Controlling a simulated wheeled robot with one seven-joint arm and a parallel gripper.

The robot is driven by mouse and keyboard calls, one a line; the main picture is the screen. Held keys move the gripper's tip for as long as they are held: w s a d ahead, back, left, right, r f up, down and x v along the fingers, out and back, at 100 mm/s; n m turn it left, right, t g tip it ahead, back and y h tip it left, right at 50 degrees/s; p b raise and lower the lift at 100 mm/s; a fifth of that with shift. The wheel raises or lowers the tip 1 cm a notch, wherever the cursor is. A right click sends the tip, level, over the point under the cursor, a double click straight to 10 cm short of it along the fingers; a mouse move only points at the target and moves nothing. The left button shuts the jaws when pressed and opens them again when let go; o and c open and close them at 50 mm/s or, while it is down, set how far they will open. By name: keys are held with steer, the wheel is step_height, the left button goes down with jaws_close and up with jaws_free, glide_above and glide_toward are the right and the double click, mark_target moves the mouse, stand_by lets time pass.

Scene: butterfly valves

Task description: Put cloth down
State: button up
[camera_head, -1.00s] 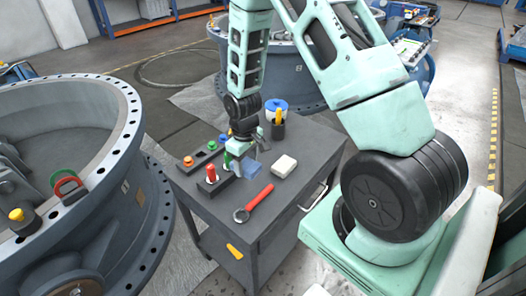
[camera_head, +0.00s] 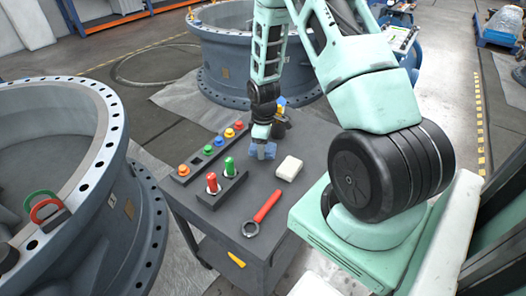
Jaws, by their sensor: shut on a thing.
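My gripper (camera_head: 263,143) points down over the dark grey cart top (camera_head: 285,200). It is shut on a blue cloth (camera_head: 262,153), which shows just below the fingers. I cannot tell whether the cloth touches the cart top. The gripper is behind and left of a white block (camera_head: 289,168). The fingertips are small and partly hidden by the cloth.
A holder with red (camera_head: 212,182) and green (camera_head: 229,167) bottles stands left of the cloth, near a rack of coloured knobs (camera_head: 208,149). A red wrench (camera_head: 265,206) lies in front. Large flanged valve bodies stand left (camera_head: 90,200) and behind (camera_head: 220,65).

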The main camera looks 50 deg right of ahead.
steer(key=shift+f, duration=1.25)
steer(key=shift+f, duration=0.2)
steer(key=o, duration=1)
steer(key=shift+r, duration=0.1)
